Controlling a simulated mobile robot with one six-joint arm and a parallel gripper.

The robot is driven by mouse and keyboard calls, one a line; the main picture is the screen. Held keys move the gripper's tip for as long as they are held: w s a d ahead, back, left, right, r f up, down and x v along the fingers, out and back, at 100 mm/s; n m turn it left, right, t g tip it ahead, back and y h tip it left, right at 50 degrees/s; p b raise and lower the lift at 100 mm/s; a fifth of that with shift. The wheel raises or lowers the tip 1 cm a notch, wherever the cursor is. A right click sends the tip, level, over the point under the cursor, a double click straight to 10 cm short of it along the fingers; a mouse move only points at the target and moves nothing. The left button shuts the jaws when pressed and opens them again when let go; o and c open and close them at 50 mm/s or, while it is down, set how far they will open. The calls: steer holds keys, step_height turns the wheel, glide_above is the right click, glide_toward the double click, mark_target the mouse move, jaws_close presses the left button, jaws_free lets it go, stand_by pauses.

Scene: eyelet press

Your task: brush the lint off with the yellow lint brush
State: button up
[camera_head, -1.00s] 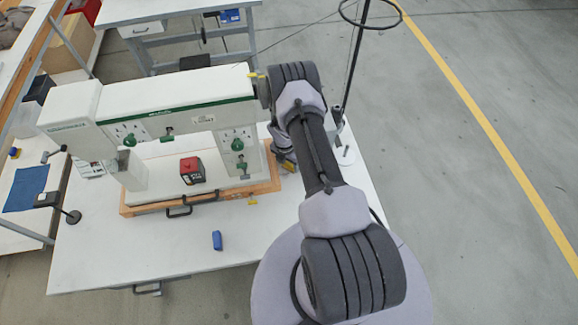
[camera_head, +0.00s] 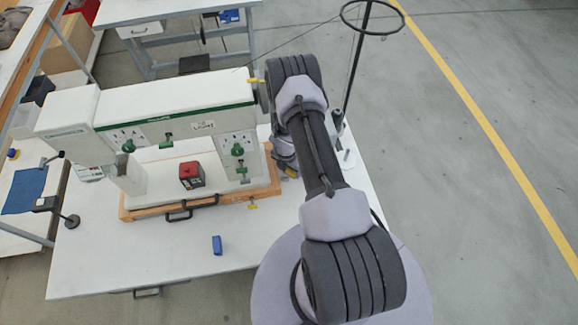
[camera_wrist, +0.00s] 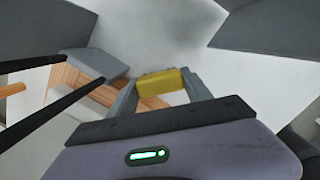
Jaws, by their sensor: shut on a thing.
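The yellow lint brush (camera_wrist: 162,82) is between the two fingers of my gripper (camera_wrist: 160,92) in the wrist view. The gripper is shut on it. The brush's lower side and whatever lies beneath it are hidden there. I cannot make out any lint in either view.
The press stands on a wooden base (camera_head: 160,209) on a white table (camera_head: 110,255). A red and black box (camera_head: 191,175) sits on its bed. A blue block (camera_head: 217,245) lies in front. A thin stand with a ring (camera_head: 358,60) rises behind my arm.

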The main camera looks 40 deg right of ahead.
steer(key=shift+s+a, duration=0.1)
steer(key=shift+s, duration=0.05)
steer(key=shift+r, duration=0.25)
step_height(320, 180, up, 5)
steer(key=p, duration=0.4)
steer(key=shift+s+r, duration=0.1)
steer(key=shift+r, duration=0.1)
step_height(320, 180, up, 3)
steer(key=p, duration=0.3)
steer(key=shift+r, duration=0.1)
steer(key=shift+f+b, duration=0.2)
steer(key=shift+b, duration=0.1)
